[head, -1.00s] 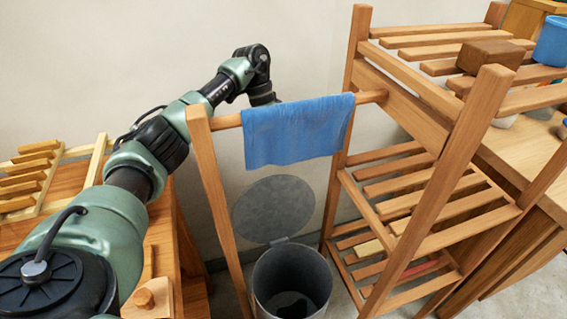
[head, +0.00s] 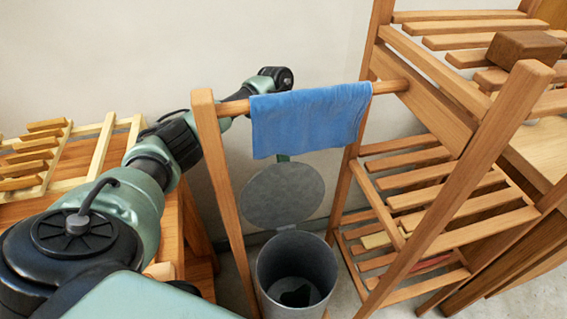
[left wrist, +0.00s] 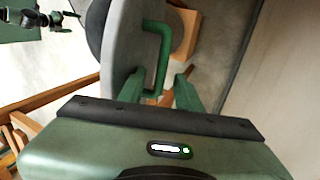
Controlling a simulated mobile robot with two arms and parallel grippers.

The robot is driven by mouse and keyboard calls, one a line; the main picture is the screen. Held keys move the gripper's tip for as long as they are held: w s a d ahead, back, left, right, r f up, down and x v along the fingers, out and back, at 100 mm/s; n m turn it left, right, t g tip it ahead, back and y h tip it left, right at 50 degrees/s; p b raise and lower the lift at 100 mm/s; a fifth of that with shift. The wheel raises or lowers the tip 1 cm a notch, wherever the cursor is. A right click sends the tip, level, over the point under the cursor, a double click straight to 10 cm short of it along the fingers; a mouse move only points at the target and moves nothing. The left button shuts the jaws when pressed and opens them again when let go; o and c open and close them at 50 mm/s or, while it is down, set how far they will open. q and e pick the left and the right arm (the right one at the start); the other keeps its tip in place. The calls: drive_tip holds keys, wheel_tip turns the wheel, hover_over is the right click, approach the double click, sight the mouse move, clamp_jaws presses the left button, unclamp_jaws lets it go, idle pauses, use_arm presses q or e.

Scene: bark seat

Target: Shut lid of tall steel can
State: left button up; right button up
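The tall steel can (head: 297,270) stands on the floor below the towel bar. Its round grey lid (head: 283,195) is open, tilted up at the back of the rim. A dark patch shows inside the can. My left arm reaches behind the bar, and the towel hides its gripper in the head view. In the left wrist view, my left gripper (left wrist: 158,90) is open, with its green fingers on either side of the lid's green handle (left wrist: 165,45). The lid (left wrist: 120,45) is beside them. I cannot tell whether the fingers touch the handle.
A blue towel (head: 308,120) hangs on the wooden bar, above the lid. A slatted wooden shelf (head: 415,190) stands close to the right, with a brown block (head: 525,48) on top. A wooden rack (head: 35,160) lies at left. Small dark parts, possibly my right arm, show in the wrist view's corner.

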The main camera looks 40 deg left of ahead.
use_arm(q)
clamp_jaws()
idle(1.4)
